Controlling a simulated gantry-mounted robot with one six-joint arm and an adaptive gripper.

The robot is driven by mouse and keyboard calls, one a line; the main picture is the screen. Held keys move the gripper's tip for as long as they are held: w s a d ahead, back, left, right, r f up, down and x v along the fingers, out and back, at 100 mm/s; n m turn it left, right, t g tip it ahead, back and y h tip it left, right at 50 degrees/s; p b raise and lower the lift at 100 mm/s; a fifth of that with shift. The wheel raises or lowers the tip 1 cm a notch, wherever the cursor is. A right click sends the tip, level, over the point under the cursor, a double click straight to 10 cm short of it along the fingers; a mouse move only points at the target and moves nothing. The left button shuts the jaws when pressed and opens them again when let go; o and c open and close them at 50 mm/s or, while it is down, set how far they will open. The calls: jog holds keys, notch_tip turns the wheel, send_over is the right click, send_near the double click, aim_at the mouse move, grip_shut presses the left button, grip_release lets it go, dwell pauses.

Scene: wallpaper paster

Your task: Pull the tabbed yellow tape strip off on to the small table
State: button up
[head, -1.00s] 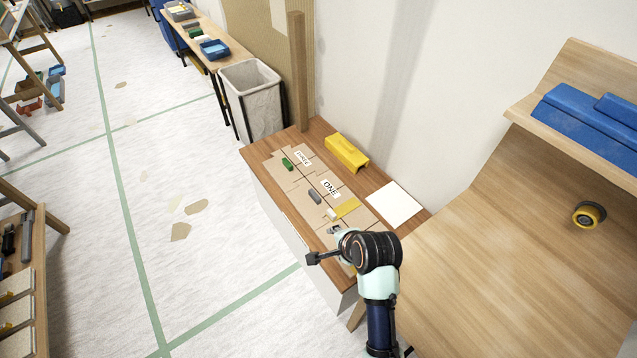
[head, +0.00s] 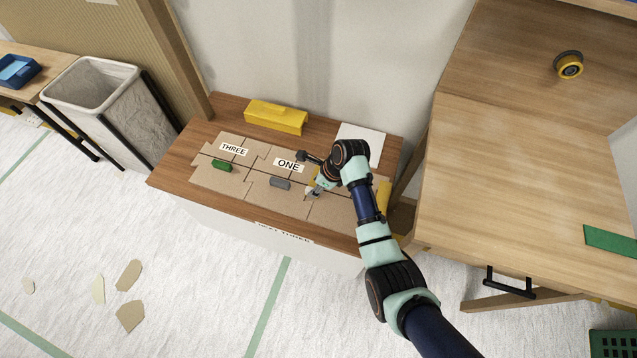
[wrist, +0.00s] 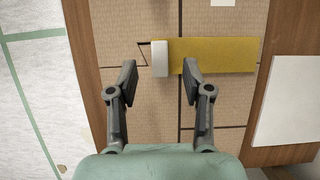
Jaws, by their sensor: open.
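The yellow tape strip (wrist: 222,55) lies flat on the cardboard panels in the wrist view, with a pale tab (wrist: 160,58) at its left end. My gripper (wrist: 159,72) is open and empty. Its two fingers straddle the tab from left and right, the right finger overlapping the strip's near edge. I cannot tell how high the fingers are above the tab. In the head view my gripper (head: 313,190) is over the small table (head: 172,166), and my arm hides most of the strip.
Green (head: 222,165) and grey (head: 280,183) blocks lie on the cardboard beside the labels THREE and ONE. A yellow box (head: 275,117) and a white sheet (head: 362,135) lie at the back. Another yellow piece (head: 384,198) shows beside my arm. A wooden bench (head: 520,170) stands right.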

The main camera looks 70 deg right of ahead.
jog(key=b+x, duration=0.1)
jog(key=x, duration=0.2)
jog(key=shift+w+f, duration=0.15)
jog(key=shift+f, duration=0.2)
jog(key=c, duration=0.9)
jog(key=shift+r, duration=0.1)
grip_shut()
